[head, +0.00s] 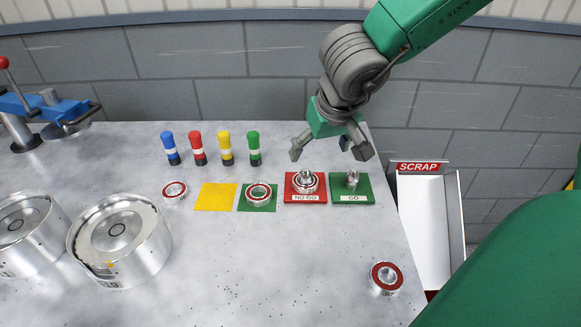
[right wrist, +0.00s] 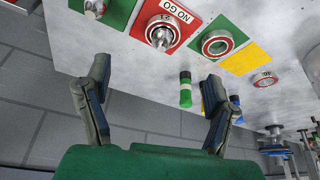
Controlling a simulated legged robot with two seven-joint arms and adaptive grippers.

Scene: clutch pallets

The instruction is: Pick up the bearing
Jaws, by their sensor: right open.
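Several bearings with red seals and metal rings lie on the table. One sits around the post of the red NO GO block (head: 293,196); this bearing (head: 305,183) also shows in the right wrist view (right wrist: 163,33). Another bearing (head: 259,194) lies on a green square, and it shows in the right wrist view (right wrist: 217,43). A third bearing (head: 174,191) lies left of the yellow square. Another bearing (head: 386,278) lies at the table's right front. My right gripper (head: 330,152) is open and empty, above the back of the NO GO and GO blocks. My left gripper is out of view.
The green GO block (head: 352,198) has a bare post. Blue, red, yellow and green cylinders (head: 226,149) stand behind the squares. Two large metal cylinders (head: 118,240) stand at left, near a blue clamp-like device (head: 45,110). A white SCRAP chute (head: 422,225) is beyond the right edge.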

